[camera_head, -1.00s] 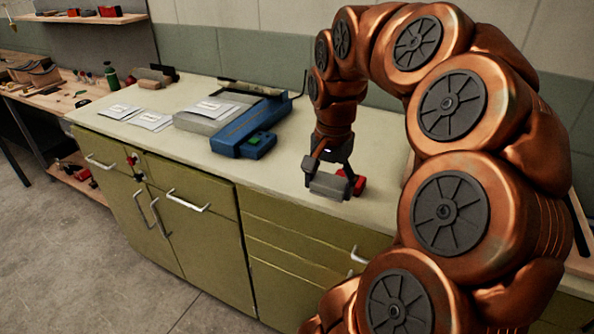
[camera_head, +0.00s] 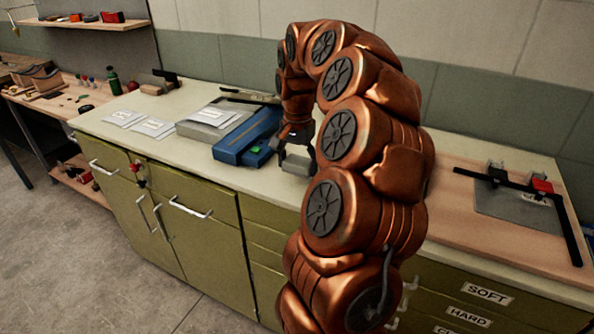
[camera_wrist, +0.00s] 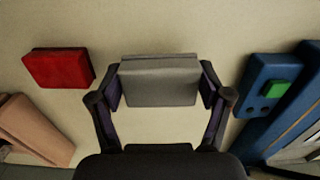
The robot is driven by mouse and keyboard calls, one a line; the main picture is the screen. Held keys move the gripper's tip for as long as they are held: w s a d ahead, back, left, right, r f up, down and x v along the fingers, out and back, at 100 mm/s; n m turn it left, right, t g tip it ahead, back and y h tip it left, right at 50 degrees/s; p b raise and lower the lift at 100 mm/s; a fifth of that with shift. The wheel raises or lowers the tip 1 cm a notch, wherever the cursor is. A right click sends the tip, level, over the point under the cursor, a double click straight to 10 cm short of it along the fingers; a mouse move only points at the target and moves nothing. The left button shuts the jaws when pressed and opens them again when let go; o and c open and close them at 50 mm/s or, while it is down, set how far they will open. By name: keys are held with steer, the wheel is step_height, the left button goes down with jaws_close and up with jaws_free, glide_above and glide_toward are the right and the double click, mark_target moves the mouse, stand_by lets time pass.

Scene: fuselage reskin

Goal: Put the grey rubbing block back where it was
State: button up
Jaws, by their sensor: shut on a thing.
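The grey rubbing block (camera_wrist: 160,82) sits between the two fingers of my gripper (camera_wrist: 162,92) in the wrist view, gripped at its left and right ends. In the head view my gripper (camera_head: 295,156) points down over the pale countertop (camera_head: 185,157), just right of the blue machine, and the grey block (camera_head: 298,166) shows below it. I cannot tell whether the block touches the counter. A red block (camera_wrist: 58,68) lies on the counter left of the grey one in the wrist view; my arm hides it in the head view.
The blue machine (camera_head: 240,140) with a green button stands close by and shows at the right of the wrist view (camera_wrist: 262,92). Labelled sheets (camera_head: 153,128) lie farther left. A wooden board (camera_head: 480,225) with a dark clamp frame is at the right. Some countertop around the block is clear.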

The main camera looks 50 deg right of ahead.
mark_target(296, 182)
steer(key=shift+w+d, duration=0.15)
steer(key=shift+w, duration=0.2)
steer(key=shift+f+p, duration=0.4)
steer(key=shift+f, duration=1.35)
steer(key=shift+f, duration=0.2)
steer(key=o, duration=1.2)
steer(key=shift+r, duration=0.15)
step_height(296, 182, up, 12)
steer(key=shift+r+b, duration=0.1)
steer(key=shift+b, duration=0.7)
